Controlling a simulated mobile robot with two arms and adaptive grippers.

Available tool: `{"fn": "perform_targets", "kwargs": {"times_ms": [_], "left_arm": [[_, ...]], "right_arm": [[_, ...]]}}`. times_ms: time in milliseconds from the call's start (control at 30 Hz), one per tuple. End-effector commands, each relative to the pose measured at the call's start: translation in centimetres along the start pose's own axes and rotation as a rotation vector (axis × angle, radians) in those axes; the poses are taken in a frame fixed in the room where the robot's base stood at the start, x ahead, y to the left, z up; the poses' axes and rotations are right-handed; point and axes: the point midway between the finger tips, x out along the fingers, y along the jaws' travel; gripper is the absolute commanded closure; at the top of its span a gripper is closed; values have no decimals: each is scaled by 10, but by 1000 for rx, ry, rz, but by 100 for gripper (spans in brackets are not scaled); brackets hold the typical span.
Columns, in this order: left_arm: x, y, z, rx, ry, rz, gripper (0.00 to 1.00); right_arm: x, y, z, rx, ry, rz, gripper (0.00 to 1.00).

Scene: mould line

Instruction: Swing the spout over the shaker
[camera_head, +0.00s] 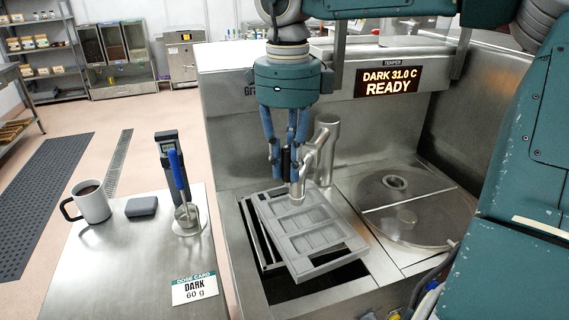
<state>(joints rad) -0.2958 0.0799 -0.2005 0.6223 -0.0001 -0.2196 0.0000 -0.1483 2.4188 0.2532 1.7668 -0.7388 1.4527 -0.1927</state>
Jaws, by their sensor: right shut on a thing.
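The metal spout (319,150) stands on the machine in front of its back panel. Its outlet (297,188) points down over the back part of a grey mould (318,236) with rectangular cavities. The mould lies askew over a framed opening, which I take for the shaker (252,238); its surface is mostly hidden under the mould. My right gripper (286,172) comes down from above and its blue fingers are shut around a dark upright handle (286,160) beside the spout. The fingers partly hide where handle and spout join. My left gripper is not in view.
A round lidded tank (410,205) is to the right of the mould. The display (390,82) reads DARK 31.0 C READY.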

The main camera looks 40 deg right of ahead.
Motion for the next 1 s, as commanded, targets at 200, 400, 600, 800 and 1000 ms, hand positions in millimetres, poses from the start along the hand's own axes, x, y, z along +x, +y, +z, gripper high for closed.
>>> {"fn": "perform_targets", "kwargs": {"times_ms": [200,400,600,800,1000], "left_arm": [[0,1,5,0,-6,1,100],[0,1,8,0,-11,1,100],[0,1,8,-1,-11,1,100],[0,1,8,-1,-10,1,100],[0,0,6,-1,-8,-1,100]], "right_arm": [[0,-1,2,17,-9,0,100],[-1,-1,3,16,-12,-1,100],[-1,-1,3,15,-13,-2,64],[0,-1,2,14,-9,-2,64],[-11,-2,3,15,-9,-4,64]]}}
